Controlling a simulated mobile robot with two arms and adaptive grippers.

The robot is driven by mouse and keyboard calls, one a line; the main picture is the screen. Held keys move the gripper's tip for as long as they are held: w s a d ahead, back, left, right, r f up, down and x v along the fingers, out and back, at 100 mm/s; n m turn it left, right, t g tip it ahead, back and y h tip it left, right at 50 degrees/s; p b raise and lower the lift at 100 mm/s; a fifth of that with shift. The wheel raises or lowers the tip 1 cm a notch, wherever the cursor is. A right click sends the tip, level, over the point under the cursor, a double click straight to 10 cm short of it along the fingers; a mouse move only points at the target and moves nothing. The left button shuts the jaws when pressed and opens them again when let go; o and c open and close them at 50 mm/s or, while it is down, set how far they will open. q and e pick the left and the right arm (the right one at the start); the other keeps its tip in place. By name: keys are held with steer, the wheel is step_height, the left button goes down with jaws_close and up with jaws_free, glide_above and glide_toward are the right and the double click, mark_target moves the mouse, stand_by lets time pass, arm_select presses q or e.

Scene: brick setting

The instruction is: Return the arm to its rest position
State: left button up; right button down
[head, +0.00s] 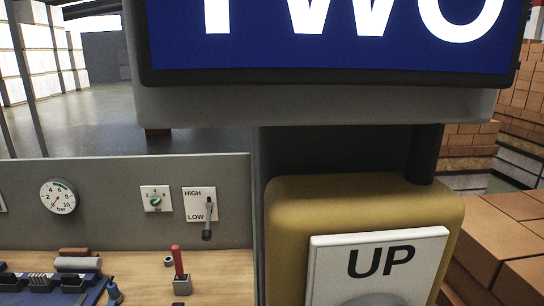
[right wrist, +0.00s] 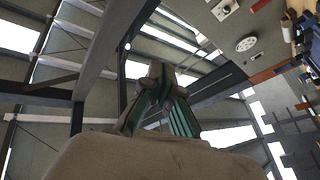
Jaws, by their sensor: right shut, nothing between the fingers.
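My right gripper (right wrist: 158,78) shows in the middle of the right wrist view, with its fingers together and nothing between them. It is in the air, apart from the panel and bench that show at the upper right of that view. Neither gripper shows in the head view. My left gripper is in no view.
A blue "TWO" sign (head: 340,40) hangs close ahead, above a yellow box (head: 290,215) with an "UP" plate (head: 340,262). At left, a grey panel (head: 105,190) carries a gauge (head: 58,197) and HIGH/LOW lever (head: 208,215) over a cluttered wooden bench (head: 225,270). Bricks (head: 505,235) stand right.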

steer(key=s+d+f+m+g+h, duration=0.5)
steer(key=s+d+f+m+h, duration=0.2)
steer(key=d+f+m+h, duration=0.45)
steer(key=s+f+n+g+y, duration=0.1)
steer(key=s+f+g, duration=0.45)
steer(key=s, duration=0.45)
steer(key=s+f+n+g, duration=0.2)
steer(key=s+f+g, duration=0.3)
steer(key=s, duration=0.5)
step_height(320, 180, down, 32)
steer(key=s+b, duration=0.2)
steer(key=b, duration=0.1)
steer(key=s+d+f+g+b, duration=0.1)
steer(key=s+d+f, duration=0.1)
steer(key=s+f, duration=0.6)
steer(key=s+d+f+g+b, duration=0.1)
steer(key=s+f, duration=0.7)
steer(key=f, duration=0.1)
steer(key=shift+s+d, duration=0.15)
steer(key=shift+d, duration=0.25)
